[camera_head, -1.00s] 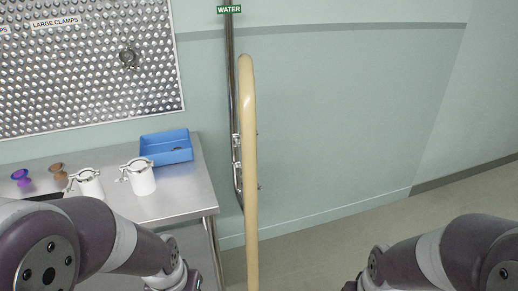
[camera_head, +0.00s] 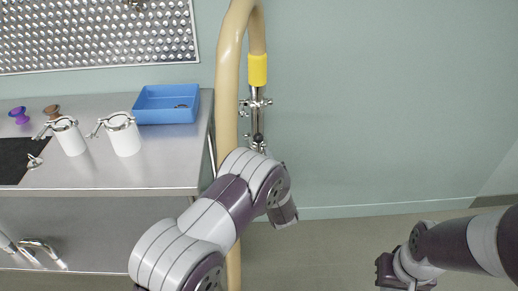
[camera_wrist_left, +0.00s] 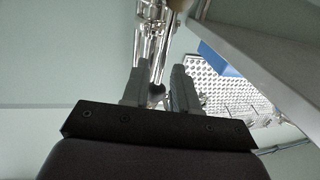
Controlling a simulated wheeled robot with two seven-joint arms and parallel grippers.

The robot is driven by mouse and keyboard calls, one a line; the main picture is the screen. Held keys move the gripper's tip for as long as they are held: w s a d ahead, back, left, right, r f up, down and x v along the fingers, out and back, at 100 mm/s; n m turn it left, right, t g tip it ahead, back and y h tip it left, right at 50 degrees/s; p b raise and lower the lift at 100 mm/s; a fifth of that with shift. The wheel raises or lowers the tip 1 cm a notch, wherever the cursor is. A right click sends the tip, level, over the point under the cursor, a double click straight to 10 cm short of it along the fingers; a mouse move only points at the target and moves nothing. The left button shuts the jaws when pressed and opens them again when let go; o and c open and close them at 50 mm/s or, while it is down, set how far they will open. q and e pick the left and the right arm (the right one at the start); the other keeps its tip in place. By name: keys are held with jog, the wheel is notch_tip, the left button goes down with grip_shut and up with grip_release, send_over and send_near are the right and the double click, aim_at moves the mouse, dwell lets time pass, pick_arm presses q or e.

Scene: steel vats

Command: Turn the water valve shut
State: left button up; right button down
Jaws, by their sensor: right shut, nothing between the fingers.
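The steel water pipe has a valve section (camera_head: 257,142) with a dark round knob, just right of the thick beige hose. A yellow collar (camera_head: 257,70) joins the hose to it above. My left arm reaches up in front of the pipe's lower part, and its gripper cannot be made out in the head view. In the left wrist view my left gripper (camera_wrist_left: 158,90) has its fingers apart, pointing at the steel pipework (camera_wrist_left: 152,38). A dark round part (camera_wrist_left: 156,91) shows between the fingers; contact cannot be told. My right gripper (camera_head: 388,272) is shut and empty, low at the right.
The beige hose (camera_head: 228,90) hangs close beside the valve and my left arm. A steel table (camera_head: 175,165) at the left holds a blue bin (camera_head: 165,115), white cylinders (camera_head: 124,138) and small items. The wall and floor to the right are clear.

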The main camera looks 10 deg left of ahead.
aim_at(259, 149)
pick_arm(q)
jog(key=shift+x, duration=1.85)
jog(key=shift+s, duration=0.1)
grip_shut()
jog(key=shift+d, duration=0.1)
jog(key=w+d+f+m+t+h+b, duration=0.2)
jog(key=d+f+m+b, duration=0.4)
jog(key=m, duration=1.3)
jog(key=shift+d+f+m+t+h, duration=0.3)
jog(key=shift+d+f+m+t, duration=0.15)
jog(key=shift+f+t, duration=0.25)
